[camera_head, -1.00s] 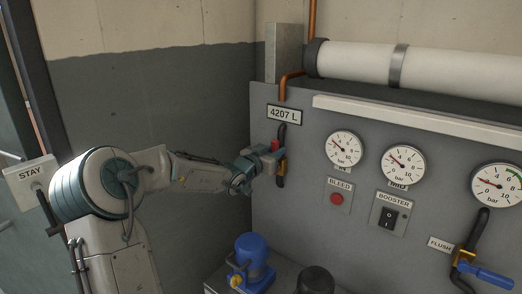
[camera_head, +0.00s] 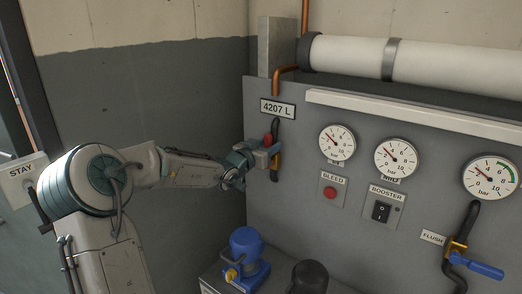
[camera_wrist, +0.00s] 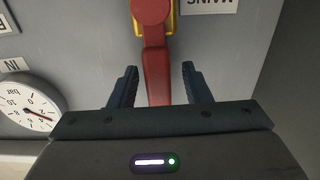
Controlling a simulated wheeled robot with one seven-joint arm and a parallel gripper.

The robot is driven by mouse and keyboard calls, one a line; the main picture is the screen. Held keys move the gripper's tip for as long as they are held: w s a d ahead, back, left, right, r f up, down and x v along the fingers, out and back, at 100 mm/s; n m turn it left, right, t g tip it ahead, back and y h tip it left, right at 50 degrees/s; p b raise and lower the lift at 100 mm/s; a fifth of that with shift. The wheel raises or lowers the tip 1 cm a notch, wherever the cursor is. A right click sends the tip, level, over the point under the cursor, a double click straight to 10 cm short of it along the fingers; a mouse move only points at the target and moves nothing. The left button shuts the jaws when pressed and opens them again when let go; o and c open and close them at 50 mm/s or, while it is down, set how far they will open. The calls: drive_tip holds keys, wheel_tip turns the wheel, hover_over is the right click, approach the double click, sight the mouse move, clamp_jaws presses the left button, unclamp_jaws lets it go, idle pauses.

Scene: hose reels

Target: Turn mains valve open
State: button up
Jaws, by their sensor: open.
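The mains valve has a red lever handle (camera_wrist: 156,72) on a yellow body (camera_wrist: 172,20), beside an upside-down label reading MAINS (camera_wrist: 212,4) in the wrist view. My gripper (camera_wrist: 160,68) is open, one finger on each side of the lever, with a gap visible on both sides. The lever runs down between the fingers toward the palm; its lower end is hidden by the gripper. In the head view, the red lever (camera_head: 268,139) shows only in part at the dark pipe on the panel's left, and my gripper covers much of the valve.
The grey panel carries several gauges (camera_head: 396,157), a red bleed button (camera_head: 330,193), a booster switch (camera_head: 381,212) and a blue-handled flush valve (camera_head: 476,264). A blue pump (camera_head: 246,250) stands below my arm. A STAY sign (camera_head: 24,172) is at the far left.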

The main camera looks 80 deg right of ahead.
drive_tip(key=b+v, duration=0.1)
drive_tip(key=v, duration=1.2)
drive_tip(key=shift+w+a, duration=0.15)
drive_tip(key=shift+a, duration=0.15)
idle(0.3)
